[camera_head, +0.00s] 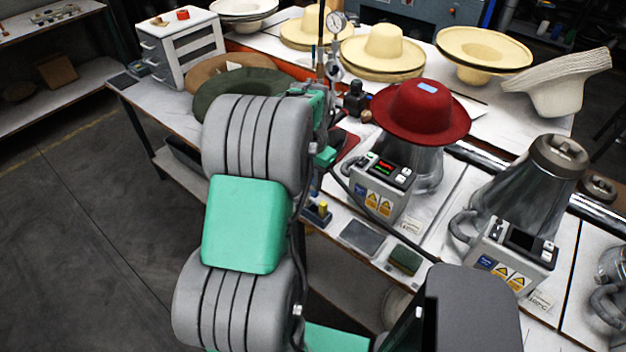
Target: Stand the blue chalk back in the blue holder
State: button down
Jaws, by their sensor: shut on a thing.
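A small dark blue holder (318,215) stands on the near edge of the table, just right of my arm. A bit of yellow shows at its top. My gripper (319,182) is mostly hidden behind my own grey and mint arm. Only a narrow part of the wrist and hand shows, a little above the holder. My gripper is shut on a slim thing, most likely the blue chalk. I cannot make the chalk out clearly, nor tell whether it touches the holder.
A red hat (421,112) sits on a press with a control box (381,187) right of the holder. A dark grey pad (362,237) and a green block (405,260) lie in front. A bare metal cone (525,185) stands farther right. Straw hats (384,50) fill the back.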

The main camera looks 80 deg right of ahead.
aim_at(312, 191)
jog(key=shift+f+b, duration=1.45)
jog(key=shift+f, duration=0.9)
jog(key=shift+w+a+r, duration=0.1)
jog(key=shift+a+r, duration=0.05)
jog(key=shift+a, duration=0.05)
jog(key=shift+f+b, duration=0.85)
jog(key=shift+f, duration=0.65)
jog(key=c, duration=1.3)
grip_release()
jog(key=shift+o, duration=0.2)
notch_tip(312, 191, up, 8)
jog(key=p, duration=0.4)
jog(key=shift+f+p, duration=0.25)
jog(key=shift+p, duration=0.15)
